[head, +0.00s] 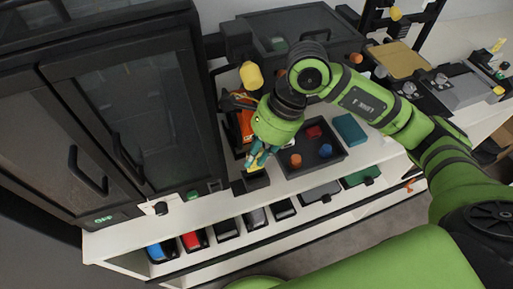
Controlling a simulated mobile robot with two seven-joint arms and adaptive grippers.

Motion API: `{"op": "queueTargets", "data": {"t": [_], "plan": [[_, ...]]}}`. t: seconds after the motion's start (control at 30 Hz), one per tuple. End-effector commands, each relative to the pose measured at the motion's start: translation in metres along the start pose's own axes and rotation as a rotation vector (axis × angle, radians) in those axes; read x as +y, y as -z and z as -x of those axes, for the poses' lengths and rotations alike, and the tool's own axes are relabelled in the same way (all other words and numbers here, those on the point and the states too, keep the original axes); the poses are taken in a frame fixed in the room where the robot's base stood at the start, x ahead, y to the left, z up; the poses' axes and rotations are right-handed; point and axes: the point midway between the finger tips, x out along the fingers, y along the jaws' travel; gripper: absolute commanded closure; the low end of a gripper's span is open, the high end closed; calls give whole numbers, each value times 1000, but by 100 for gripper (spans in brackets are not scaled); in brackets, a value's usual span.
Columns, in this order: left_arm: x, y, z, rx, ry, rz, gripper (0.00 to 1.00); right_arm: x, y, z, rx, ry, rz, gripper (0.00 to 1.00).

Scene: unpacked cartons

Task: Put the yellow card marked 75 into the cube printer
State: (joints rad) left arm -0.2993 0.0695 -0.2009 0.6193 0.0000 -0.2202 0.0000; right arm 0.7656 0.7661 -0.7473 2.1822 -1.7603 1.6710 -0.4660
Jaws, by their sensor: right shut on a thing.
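My right gripper (257,160) reaches in from the right over the white bench and points down. It is shut on a small yellow piece, which I take to be the yellow card (256,169); no number can be read on it. The card is just above or at a small black block (251,184) near the bench's front edge; I cannot tell whether they touch. I cannot tell for certain which machine is the cube printer. A large black cabinet (135,110) with glass doors, shut, stands at the left. My left gripper is not in view.
A black tray (333,162) with red, blue and orange pieces lies right of the gripper, near a teal block (350,129). A dark windowed box (300,30) stands behind. A gold plate (397,60) is farther right. Several bins, one red (194,240), sit under the bench.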

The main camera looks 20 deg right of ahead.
Motion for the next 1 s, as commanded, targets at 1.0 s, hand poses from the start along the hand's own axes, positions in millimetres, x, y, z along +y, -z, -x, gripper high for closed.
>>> {"op": "queueTargets", "data": {"t": [1.0], "plan": [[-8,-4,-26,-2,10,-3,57,0,12,-28,0,1,1,98]]}}
